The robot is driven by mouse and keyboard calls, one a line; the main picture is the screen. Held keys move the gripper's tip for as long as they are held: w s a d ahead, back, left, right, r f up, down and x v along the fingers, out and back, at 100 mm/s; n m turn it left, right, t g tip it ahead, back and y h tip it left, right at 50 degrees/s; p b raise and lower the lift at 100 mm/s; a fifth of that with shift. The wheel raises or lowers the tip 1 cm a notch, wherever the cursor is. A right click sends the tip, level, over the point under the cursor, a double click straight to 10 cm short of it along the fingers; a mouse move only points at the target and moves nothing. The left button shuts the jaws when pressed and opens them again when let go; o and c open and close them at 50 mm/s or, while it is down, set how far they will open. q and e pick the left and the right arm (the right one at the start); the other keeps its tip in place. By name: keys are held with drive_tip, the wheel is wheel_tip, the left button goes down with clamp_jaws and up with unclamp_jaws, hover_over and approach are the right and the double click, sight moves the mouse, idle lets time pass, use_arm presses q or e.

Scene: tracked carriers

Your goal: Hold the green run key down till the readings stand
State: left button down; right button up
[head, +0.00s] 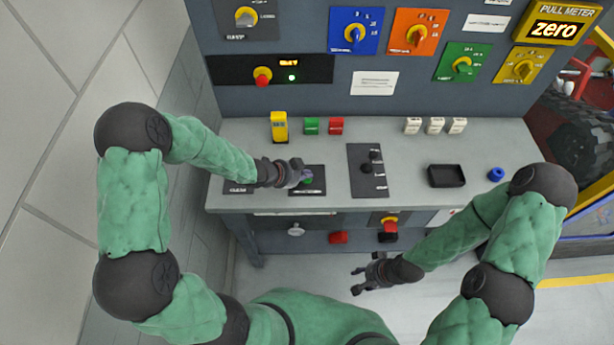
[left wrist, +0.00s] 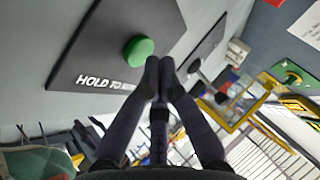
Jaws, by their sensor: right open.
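The green run key (left wrist: 138,50) is a round button on a dark plate (left wrist: 110,35) lettered "HOLD TO", the rest of the words covered. In the head view the dark plate (head: 312,190) lies on the bench, its key partly hidden behind my left gripper (head: 298,172). In the left wrist view my left gripper (left wrist: 160,68) has its fingertips together, empty, beside the key's lower right edge. I cannot tell whether they touch it. The yellow pull meter (head: 556,24) reads "zero". My right gripper (head: 362,281) is open and empty, in front of the bench.
A dark lever plate (head: 367,170) and a black tray (head: 446,184) lie to the right on the bench (head: 410,155). A yellow block (head: 279,127), green and red blocks and white blocks stand behind. A black panel (head: 320,68) has a red knob, small amber text and a lit green lamp.

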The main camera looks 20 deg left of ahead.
use_arm(q)
drive_tip(key=shift+r, duration=0.25)
wheel_tip(320, 180, up, 5)
drive_tip(key=p, duration=0.4)
drive_tip(key=shift+p, duration=0.35)
idle(2.1)
